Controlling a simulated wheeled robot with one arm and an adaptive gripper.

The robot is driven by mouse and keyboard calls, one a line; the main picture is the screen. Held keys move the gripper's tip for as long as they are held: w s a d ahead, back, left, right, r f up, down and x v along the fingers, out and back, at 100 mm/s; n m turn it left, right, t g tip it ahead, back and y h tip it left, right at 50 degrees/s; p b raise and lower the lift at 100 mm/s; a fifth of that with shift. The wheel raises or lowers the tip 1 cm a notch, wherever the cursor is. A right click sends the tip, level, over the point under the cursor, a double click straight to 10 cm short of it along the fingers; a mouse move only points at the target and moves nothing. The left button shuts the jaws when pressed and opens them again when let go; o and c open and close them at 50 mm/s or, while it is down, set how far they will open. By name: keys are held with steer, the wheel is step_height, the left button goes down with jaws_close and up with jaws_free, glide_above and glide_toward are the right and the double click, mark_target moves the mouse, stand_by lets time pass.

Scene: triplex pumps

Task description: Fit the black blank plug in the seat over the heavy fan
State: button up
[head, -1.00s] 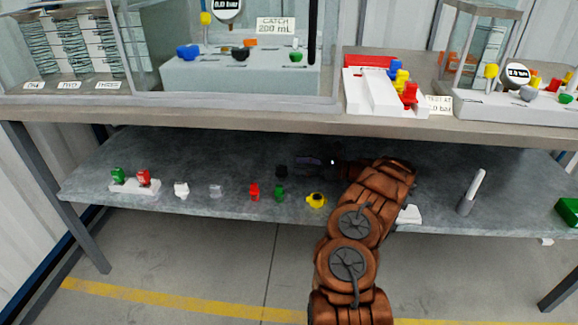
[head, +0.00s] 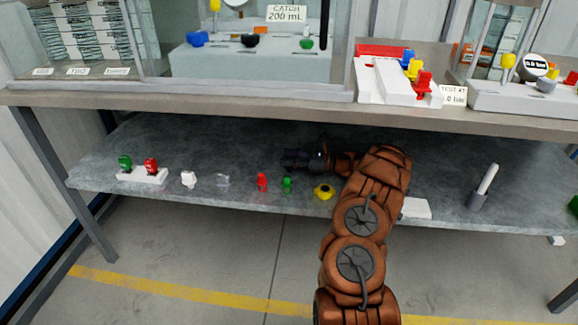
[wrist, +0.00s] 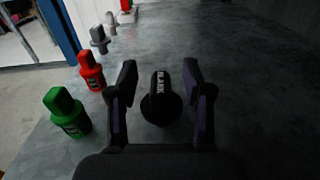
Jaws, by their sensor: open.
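The black blank plug (wrist: 160,98) stands on the grey lower shelf in the wrist view, with the word BLANK on its grip. My gripper (wrist: 160,74) is open, with one finger on each side of the plug and a visible gap to each. In the head view my gripper (head: 292,159) is low over the shelf under the bench, and the plug cannot be told apart from the dark fingers. I cannot identify the heavy fan or its seat in these frames.
On the lower shelf (head: 240,150) stand a red plug (head: 262,182), a green plug (head: 287,184), a yellow part (head: 323,192), a white plug (head: 188,179) and a white holder (head: 142,177). The bench edge (head: 250,107) overhangs my arm.

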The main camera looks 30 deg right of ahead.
jaws_close()
stand_by(0.3)
steer(key=shift+r, duration=0.1)
